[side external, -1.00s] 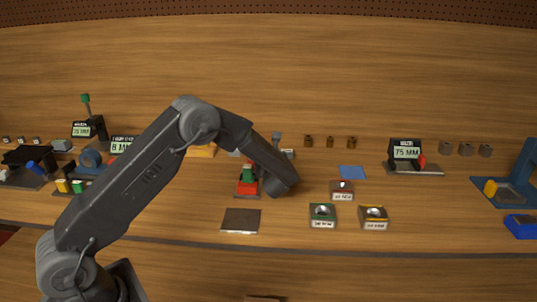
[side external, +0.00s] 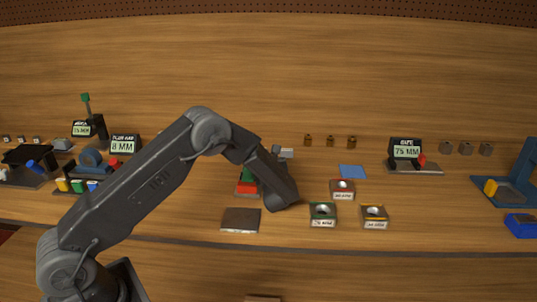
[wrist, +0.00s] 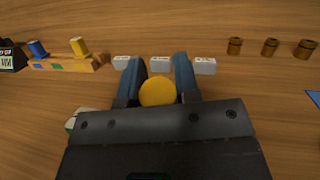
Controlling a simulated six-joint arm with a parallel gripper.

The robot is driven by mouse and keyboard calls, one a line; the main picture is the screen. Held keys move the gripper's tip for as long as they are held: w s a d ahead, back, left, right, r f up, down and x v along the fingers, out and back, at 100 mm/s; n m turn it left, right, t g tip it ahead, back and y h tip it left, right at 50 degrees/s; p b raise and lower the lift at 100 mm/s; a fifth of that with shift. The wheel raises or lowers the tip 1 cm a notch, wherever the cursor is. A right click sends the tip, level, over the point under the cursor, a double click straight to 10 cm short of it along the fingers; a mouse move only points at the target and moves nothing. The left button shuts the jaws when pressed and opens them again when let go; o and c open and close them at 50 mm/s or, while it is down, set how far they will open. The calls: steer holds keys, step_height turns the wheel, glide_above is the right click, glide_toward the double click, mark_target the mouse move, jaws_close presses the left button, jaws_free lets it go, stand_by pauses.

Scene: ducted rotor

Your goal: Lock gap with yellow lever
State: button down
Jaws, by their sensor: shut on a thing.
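In the wrist view my gripper (wrist: 155,64) has its two blue-grey fingers on either side of a round yellow knob (wrist: 157,92) and is shut on it. The knob looks like the top of the yellow lever. Its lower part and whatever it is mounted on are hidden by the gripper body. In the side view my arm's end hangs low beside a red and green piece (side external: 246,187); the gripper fingers and the yellow knob cannot be made out there. A display reading 8 MM (side external: 123,145) stands to the left.
White labelled blocks (wrist: 205,66) lie beyond the fingers. A block with blue and yellow pegs (wrist: 62,64) is at left; brass cylinders (wrist: 270,47) are at right. A dark plate (side external: 240,220) and labelled blocks (side external: 323,214) lie in front.

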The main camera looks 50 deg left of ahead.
steer(key=shift+s+d+f, duration=0.1)
steer(key=c, duration=0.8)
jaws_free()
steer(key=shift+c, duration=0.2)
steer(key=v, duration=1.2)
steer(key=shift+f, duration=0.15)
